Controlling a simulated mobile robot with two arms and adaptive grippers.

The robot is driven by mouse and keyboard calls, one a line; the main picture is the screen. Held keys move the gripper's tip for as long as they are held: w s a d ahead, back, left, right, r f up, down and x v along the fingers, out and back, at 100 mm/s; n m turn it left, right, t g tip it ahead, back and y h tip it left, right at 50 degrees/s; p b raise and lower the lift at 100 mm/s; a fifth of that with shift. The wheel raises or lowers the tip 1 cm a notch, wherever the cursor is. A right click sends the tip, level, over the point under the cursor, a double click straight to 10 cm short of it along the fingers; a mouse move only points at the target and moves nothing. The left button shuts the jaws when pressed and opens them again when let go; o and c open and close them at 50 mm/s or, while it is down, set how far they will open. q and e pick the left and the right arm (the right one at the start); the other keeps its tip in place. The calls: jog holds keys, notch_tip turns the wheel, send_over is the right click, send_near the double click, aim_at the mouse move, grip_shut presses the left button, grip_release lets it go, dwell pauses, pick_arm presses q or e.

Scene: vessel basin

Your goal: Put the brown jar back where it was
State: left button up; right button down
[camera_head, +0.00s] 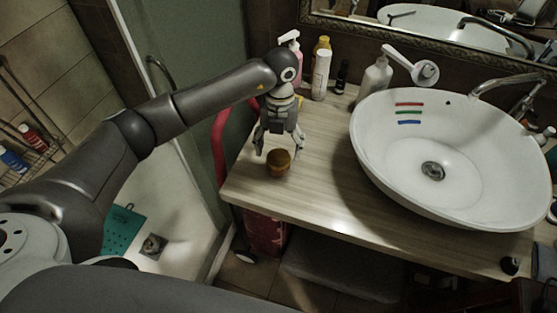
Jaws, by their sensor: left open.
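The brown jar (278,163) stands upright on the wooden counter (325,190), near its left front corner. It is small and round, with a lighter brown top. My left gripper (278,150) is open and points down just behind and above the jar. One finger is to the left of the jar and the other to its right. I cannot tell whether the fingers touch it. My right gripper is not in view.
A white vessel basin (400,165) with coloured stripes fills the counter's right part. Several bottles, including a white one (321,75) and a pump bottle (375,78), stand along the back. A mirror (420,22) hangs behind. The counter between jar and basin is clear.

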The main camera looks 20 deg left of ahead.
aim_at(279, 153)
pick_arm(q)
notch_tip(279, 153, up, 6)
jog(key=b, duration=0.1)
jog(key=shift+w+r, duration=0.15)
jog(key=shift+w, duration=0.2)
